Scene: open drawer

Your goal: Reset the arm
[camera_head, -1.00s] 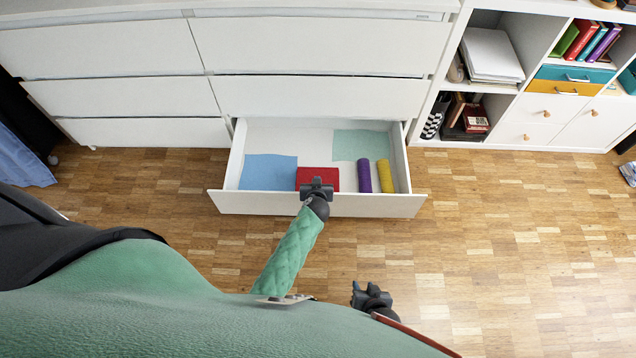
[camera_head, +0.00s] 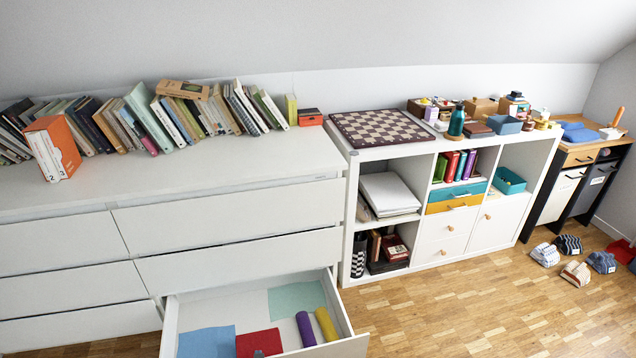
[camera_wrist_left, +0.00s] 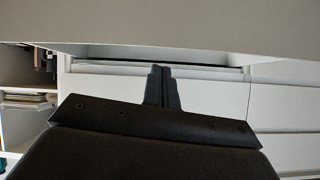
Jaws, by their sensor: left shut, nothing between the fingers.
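The open drawer (camera_head: 172,330) of the white dresser (camera_head: 225,215) is pulled out at the bottom of the head view. It holds a blue cloth, a red folded item, a green sheet, and purple and yellow rolls. Only a small dark tip of my left gripper (camera_head: 258,353) shows at the bottom edge, in front of the red item. In the left wrist view my left gripper (camera_wrist_left: 161,70) has its fingers together with nothing between them. A pale panel spans the top of that view, with white fronts behind. My right gripper is out of sight.
Books (camera_head: 185,115) line the dresser top. A white cube shelf (camera_head: 435,225) stands right of it, with a chessboard (camera_head: 380,127) on top. Several caps (camera_head: 575,272) lie on the wooden floor at right. The floor right of the drawer (camera_head: 440,315) is clear.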

